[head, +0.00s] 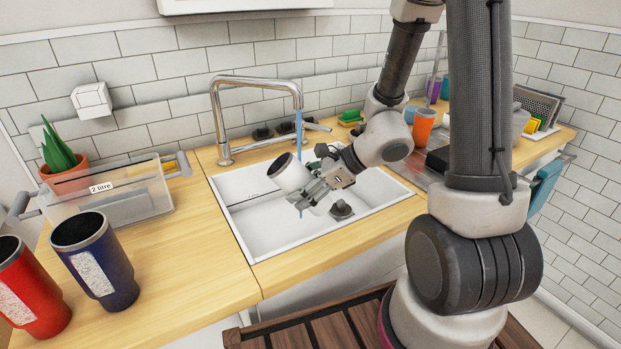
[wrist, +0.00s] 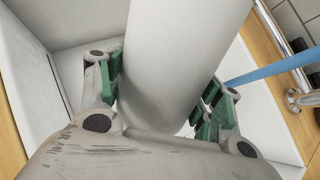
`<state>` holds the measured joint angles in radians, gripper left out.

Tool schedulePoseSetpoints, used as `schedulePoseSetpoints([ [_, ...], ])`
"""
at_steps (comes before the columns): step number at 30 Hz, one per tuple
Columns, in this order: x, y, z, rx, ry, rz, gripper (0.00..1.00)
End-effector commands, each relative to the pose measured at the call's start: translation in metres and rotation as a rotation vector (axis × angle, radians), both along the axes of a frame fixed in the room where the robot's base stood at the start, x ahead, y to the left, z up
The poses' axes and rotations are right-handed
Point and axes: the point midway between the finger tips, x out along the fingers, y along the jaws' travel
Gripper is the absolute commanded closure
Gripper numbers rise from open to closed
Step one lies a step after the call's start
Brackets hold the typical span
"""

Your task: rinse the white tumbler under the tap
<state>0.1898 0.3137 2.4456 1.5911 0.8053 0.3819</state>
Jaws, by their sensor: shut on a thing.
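The white tumbler (head: 291,175) is held over the sink, tilted, with its dark open mouth toward the upper left in the head view. My gripper (head: 313,188) is shut on its side; in the wrist view the green pads of my gripper (wrist: 163,85) flank the white tumbler (wrist: 182,60). The tap (head: 255,84) is running. Its blue water stream (head: 299,128) falls beside the tumbler's mouth and shows again below the gripper. In the wrist view the stream (wrist: 275,68) runs right of the tumbler; I cannot tell whether it touches the tumbler.
The sink (head: 254,220) has a dark drain fitting (head: 341,209). A clear container marked 2 litre (head: 120,200), a blue tumbler (head: 104,262) and a red tumbler (head: 30,290) stand left. An orange cup (head: 424,125) stands at right. The counter in front of the sink is clear.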

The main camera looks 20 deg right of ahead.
Motion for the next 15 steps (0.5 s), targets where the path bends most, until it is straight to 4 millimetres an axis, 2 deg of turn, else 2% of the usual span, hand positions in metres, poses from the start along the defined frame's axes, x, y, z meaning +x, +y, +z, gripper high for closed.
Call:
schedulePoseSetpoints([
  [15, -0.030, 0.012, 0.033, -0.001, -0.004, 0.003, 0.68],
])
